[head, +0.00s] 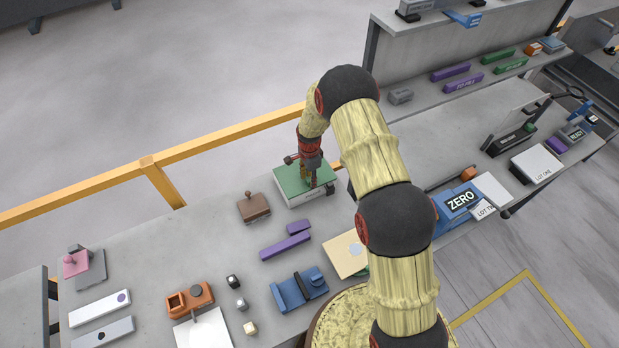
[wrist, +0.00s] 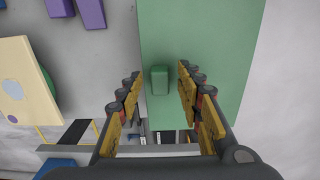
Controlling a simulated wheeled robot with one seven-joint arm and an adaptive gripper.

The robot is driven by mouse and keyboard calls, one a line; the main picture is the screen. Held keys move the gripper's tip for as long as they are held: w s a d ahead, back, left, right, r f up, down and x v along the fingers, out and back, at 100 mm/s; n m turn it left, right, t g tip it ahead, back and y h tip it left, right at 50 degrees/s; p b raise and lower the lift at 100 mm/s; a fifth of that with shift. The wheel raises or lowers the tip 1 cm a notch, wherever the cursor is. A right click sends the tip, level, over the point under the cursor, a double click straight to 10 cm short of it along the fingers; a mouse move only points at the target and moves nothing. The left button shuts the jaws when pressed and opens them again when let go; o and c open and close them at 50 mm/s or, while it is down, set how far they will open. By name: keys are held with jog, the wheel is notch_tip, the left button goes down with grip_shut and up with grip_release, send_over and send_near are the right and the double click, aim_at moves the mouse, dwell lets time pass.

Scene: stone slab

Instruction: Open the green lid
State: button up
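The green lid (head: 290,178) lies flat and closed on a pale box (head: 306,197) near the table's back edge. In the wrist view the lid (wrist: 215,45) fills the upper middle and right. A small green block-shaped handle (wrist: 159,80) stands out from it. My gripper (wrist: 158,78) is open, one finger on each side of the handle, with visible gaps to both. In the head view my gripper (head: 315,183) points down at the lid's right part and hides some of it. I cannot tell whether the fingertips touch the lid.
A brown stamp-like block (head: 254,207) stands left of the box. Purple blocks (head: 285,246) and a blue case (head: 299,289) lie nearer. A cream board (head: 345,254) lies close to my arm. A yellow rail (head: 220,132) runs behind the table.

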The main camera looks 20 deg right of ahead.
jog(key=c, duration=0.3)
grip_shut()
dwell(0.6)
